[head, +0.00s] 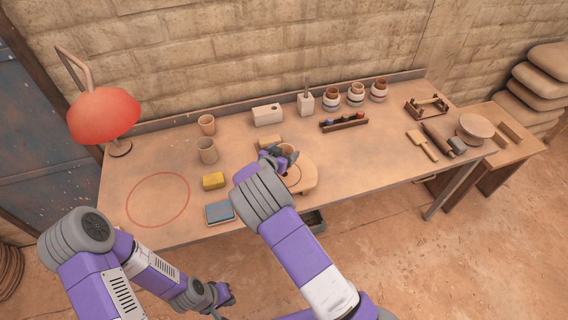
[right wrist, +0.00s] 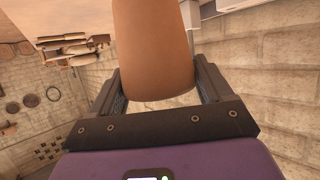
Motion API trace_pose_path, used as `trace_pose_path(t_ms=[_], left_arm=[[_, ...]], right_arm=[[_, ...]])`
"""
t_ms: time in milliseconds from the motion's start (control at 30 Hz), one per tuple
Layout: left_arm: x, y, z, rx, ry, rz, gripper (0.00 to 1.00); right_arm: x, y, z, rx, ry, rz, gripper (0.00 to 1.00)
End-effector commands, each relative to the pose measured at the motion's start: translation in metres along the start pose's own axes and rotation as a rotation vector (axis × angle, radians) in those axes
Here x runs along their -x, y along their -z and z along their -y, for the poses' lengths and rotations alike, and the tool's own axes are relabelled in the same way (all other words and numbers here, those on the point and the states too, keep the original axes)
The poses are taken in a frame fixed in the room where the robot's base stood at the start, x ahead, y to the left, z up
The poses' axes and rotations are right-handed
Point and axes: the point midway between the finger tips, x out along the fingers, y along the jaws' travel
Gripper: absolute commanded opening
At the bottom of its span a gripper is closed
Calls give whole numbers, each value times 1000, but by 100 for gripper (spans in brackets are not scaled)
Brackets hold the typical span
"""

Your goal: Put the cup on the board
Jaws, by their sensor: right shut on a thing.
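My right gripper (head: 280,154) is shut on a tan clay cup (head: 288,150). In the right wrist view the cup (right wrist: 153,50) sits between the two fingers (right wrist: 155,90). The pale wooden board (head: 306,176) lies on the table under and beside the right gripper, partly hidden by my arm. I cannot tell whether the cup touches the board or is above it. My left gripper (head: 222,298) is low in front of the table, away from the cup; its fingers are too small and dark to read.
Two more clay cups (head: 207,125) (head: 207,151) stand left of the board. Striped jars (head: 356,95) and a dark rack (head: 344,122) stand behind. A red lamp (head: 104,117) is at left.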

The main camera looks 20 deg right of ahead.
Motion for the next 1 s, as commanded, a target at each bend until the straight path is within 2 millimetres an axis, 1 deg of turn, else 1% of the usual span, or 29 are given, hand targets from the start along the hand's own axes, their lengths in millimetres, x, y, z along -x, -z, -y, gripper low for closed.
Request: trace_pose_path(t_ms=[167, 333, 400, 667, 800, 833, 933, 1000], left_arm=[[-2, 0, 1, 0, 0, 0, 0], [-6, 0, 2, 0, 0, 0, 0], [-7, 0, 2, 0, 0, 0, 0], [-6, 0, 2, 0, 0, 0, 0], [-10, 0, 4, 0, 0, 0, 0], [-9, 0, 3, 0, 0, 0, 0], [-9, 0, 3, 0, 0, 0, 0], [-9, 0, 3, 0, 0, 0, 0]], right_arm=[[-5, -12, 0, 0, 0, -2, 44], [-14, -34, 0, 2, 1, -2, 44], [-17, -40, 0, 1, 1, -2, 44], [-18, -41, 0, -1, 1, -2, 44], [-20, -46, 0, -1, 1, -2, 44], [-19, -45, 0, -1, 1, -1, 84], [-19, -44, 0, -1, 1, -1, 99], [-19, -44, 0, -1, 1, -1, 100]])
